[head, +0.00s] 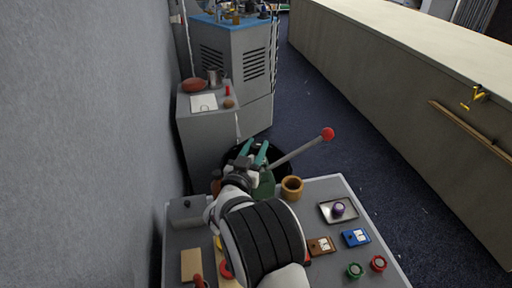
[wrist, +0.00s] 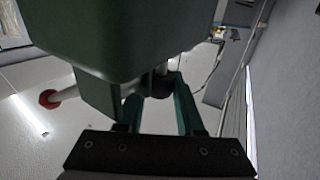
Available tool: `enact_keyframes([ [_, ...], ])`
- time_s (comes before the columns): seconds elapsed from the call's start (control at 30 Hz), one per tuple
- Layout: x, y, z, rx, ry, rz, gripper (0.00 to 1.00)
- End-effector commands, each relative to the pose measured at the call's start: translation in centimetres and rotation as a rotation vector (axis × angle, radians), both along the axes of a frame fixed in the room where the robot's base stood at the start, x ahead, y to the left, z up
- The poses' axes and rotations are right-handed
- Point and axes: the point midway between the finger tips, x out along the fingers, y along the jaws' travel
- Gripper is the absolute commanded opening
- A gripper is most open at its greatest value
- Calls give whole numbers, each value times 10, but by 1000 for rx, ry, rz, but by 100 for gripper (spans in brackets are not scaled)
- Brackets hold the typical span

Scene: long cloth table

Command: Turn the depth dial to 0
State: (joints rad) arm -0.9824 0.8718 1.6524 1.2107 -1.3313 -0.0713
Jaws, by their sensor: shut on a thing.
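My gripper (head: 253,152) reaches past the far edge of the grey table in the head view, with its teal fingers pointing away. In the wrist view my gripper (wrist: 160,88) is shut on a small dark round part, which looks like the depth dial (wrist: 160,82), below a dark green machine body (wrist: 120,30). A little of the green body (head: 266,186) shows beside my wrist in the head view. A grey lever (head: 297,152) with a red ball (head: 327,133) sticks out to the right. No dial scale or number is readable, so its setting cannot be told.
A wall (head: 80,140) stands close at left.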

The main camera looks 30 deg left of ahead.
Motion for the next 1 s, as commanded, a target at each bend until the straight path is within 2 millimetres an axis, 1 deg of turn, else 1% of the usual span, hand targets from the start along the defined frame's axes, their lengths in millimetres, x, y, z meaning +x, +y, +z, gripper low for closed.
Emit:
enact_keyframes([
  [0.3,0,0,1,2,1,26,0],
  [0.33,0,-1,1,2,1,25,38],
  [0.4,0,-1,1,2,1,25,51],
  [0.5,0,0,1,2,1,25,66],
  [0.77,-1,0,0,1,1,26,66],
  [0.83,-4,-1,0,0,2,26,66],
  [0.93,-18,-4,0,0,2,28,66],
  [1.0,-34,-8,0,-1,3,29,66],
])
